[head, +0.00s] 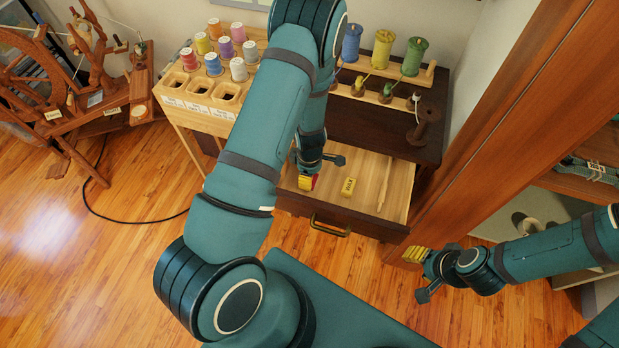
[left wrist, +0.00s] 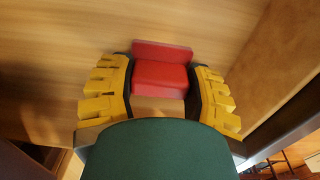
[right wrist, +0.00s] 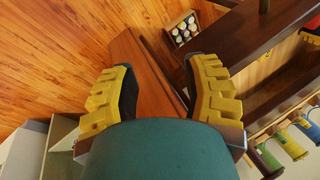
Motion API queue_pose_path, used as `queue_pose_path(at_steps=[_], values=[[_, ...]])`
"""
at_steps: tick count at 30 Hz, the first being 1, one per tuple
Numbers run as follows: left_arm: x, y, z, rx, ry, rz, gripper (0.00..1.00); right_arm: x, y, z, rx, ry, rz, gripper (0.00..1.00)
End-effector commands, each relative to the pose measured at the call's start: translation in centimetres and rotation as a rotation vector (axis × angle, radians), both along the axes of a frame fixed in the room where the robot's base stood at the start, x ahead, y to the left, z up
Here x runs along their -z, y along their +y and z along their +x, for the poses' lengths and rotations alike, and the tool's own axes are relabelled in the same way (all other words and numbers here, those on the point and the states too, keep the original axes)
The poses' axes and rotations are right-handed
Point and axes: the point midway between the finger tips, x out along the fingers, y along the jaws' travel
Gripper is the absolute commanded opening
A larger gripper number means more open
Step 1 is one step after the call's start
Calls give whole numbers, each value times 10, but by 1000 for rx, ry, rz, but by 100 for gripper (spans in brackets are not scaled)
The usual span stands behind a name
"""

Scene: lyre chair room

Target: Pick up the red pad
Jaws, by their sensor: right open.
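The red pad (left wrist: 160,75) shows in the left wrist view, lying on the wooden floor of the open drawer. In the head view only a small red bit of it shows beside my left gripper (head: 308,182). My left gripper (left wrist: 160,90) is down in the drawer, its yellow fingers spread wide on either side of the pad. The fingers look very close to the pad's sides; I cannot tell whether they touch. My right gripper (head: 425,272) is open and empty at the right, away from the drawer, and its fingers also show in the right wrist view (right wrist: 160,85).
The open drawer (head: 393,222) also holds a yellow lettered block (head: 348,187) and a thin wooden stick (head: 385,185). Spools of thread (head: 383,50) stand on the dark cabinet. A spool rack (head: 200,115) stands left, and a tall wooden frame (head: 480,130) is at right.

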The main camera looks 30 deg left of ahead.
Motion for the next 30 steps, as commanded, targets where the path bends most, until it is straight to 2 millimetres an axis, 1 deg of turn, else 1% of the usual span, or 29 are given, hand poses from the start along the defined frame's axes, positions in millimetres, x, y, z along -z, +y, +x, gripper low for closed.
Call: queue_pose_path(at_steps=[1, 2, 10, 13, 17, 24, 27, 30], values=[[0, 0, 0, 0, 0, 0, 25, 0, 0, 0, 0, 0, 0, 47], [0, 0, 0, 0, 0, 0, 23, 0, 0, 0, 0, 0, 0, 47], [0, 0, 0, 0, 0, 0, 22, 0, 0, 0, 0, 0, 0, 47], [-6, 0, 0, 0, -1, 1, 22, -2, 0, 0, 0, 1, 0, 47], [-26, 0, 1, 1, -3, 1, 22, -9, 0, -1, 0, 3, 0, 47], [-74, 0, 1, 1, -3, 2, 22, -25, 1, -4, -2, 11, 3, 47], [-88, 0, 1, 1, -2, 0, 22, -30, 1, -4, -2, 10, 1, 47], [-96, 0, 0, 1, -1, 0, 22, -32, 0, -3, 0, 8, 1, 47]])
